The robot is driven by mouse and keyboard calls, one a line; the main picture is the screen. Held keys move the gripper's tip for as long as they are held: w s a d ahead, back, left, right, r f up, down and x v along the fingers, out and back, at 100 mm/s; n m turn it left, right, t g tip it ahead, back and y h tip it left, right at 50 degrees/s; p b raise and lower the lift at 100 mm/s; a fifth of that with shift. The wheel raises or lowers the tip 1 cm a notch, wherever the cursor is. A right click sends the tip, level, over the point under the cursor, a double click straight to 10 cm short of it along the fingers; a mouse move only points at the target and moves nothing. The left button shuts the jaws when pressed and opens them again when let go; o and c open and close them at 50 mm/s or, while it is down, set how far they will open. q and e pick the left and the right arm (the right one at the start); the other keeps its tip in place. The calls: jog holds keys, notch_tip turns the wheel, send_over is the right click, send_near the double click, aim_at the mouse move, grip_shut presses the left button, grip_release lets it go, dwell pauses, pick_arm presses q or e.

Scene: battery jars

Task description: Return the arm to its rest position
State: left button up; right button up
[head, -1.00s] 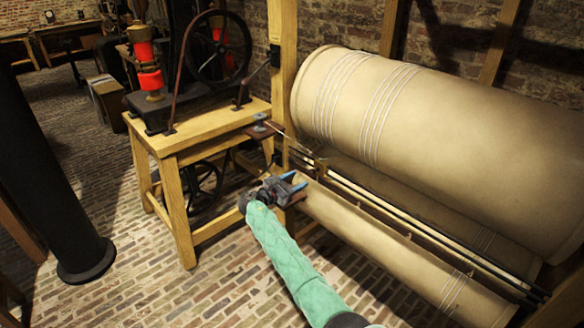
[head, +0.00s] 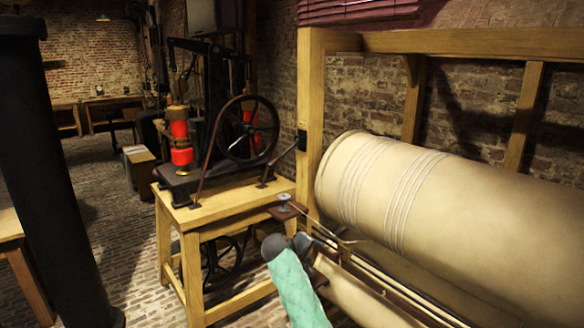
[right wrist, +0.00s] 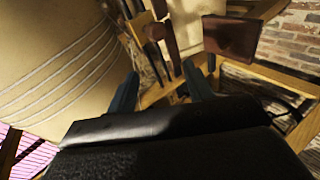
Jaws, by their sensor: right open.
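My right arm (head: 295,290), in a green sleeve, comes up from the bottom of the head view. Its gripper (head: 318,244) is beside the near end of the rails, below the large roller, and is mostly hidden behind my wrist. In the right wrist view, the two blue-grey fingers of my right gripper (right wrist: 160,88) stand apart with nothing held between them. A brown block (right wrist: 232,38) shows beyond the right finger. My left gripper is not in view.
The large cream roller (head: 440,195) fills the right side, with a lower roller (head: 365,300) and rails beneath it. A wooden table (head: 205,218) carries a wheel machine with red parts (head: 181,140). A black column (head: 50,170) stands left. Brick floor (head: 120,215) is open between them.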

jog(key=s+d+f+m+g+y, duration=0.1)
jog(key=s+f, duration=0.8)
jog(key=s, duration=1.1)
jog(key=s+d+f+m+g+y, duration=0.2)
jog(key=s+f, duration=0.7)
jog(key=s, duration=1.2)
jog(key=s+d+f+m+g+y, duration=0.2)
jog(key=s+f, duration=0.7)
jog(key=s, duration=1.1)
jog(key=d+g+y, duration=0.2)
jog(key=d+y, duration=0.1)
jog(key=d, duration=0.1)
jog(key=shift+s+d+y, duration=0.15)
jog(key=shift+d+y, duration=0.1)
jog(key=shift+y, duration=0.15)
